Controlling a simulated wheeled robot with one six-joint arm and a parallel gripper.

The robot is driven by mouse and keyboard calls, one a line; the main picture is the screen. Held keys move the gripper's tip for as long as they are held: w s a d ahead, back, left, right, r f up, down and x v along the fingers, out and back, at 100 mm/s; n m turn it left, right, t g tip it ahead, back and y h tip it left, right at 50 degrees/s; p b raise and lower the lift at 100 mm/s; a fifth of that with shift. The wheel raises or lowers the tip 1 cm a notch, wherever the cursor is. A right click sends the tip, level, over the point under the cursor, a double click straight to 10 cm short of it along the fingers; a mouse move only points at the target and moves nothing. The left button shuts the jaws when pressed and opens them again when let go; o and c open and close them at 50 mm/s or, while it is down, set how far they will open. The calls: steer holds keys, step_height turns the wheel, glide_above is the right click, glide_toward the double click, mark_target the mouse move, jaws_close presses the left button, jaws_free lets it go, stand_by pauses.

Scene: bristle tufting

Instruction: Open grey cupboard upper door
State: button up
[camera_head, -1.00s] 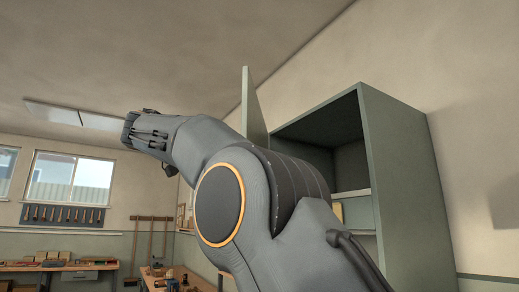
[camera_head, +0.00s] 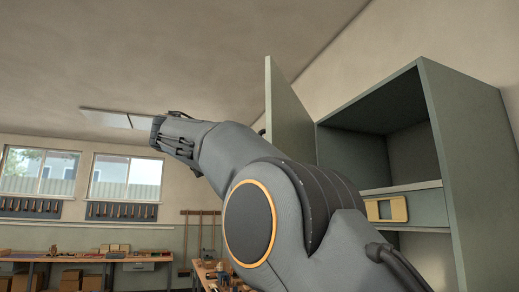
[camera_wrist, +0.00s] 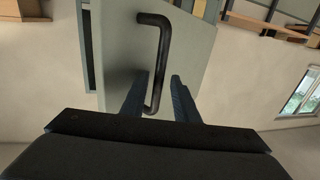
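The grey-green cupboard (camera_head: 462,150) stands at the right in the head view, its upper compartment exposed. Its upper door (camera_head: 288,120) stands swung out from the left side, well open. In the wrist view the door's face (camera_wrist: 120,50) carries a dark bar handle (camera_wrist: 163,55). My gripper (camera_wrist: 160,88) is open, its two fingers apart. The handle's lower end shows between the fingers; I cannot tell whether either touches it. In the head view my arm hides the door's lower part, and the fingers cannot be made out.
Inside the cupboard, below the upper compartment, is a drawer front with a yellow pull (camera_head: 386,209). Workbenches (camera_head: 90,257) with boxes and tools stand along the far wall under windows (camera_head: 127,178). The room left of my arm looks open.

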steer(key=shift+s+a, duration=0.1)
steer(key=shift+a, duration=0.05)
steer(key=v, duration=0.7)
steer(key=shift+s+a, duration=0.25)
steer(key=shift+a, duration=0.05)
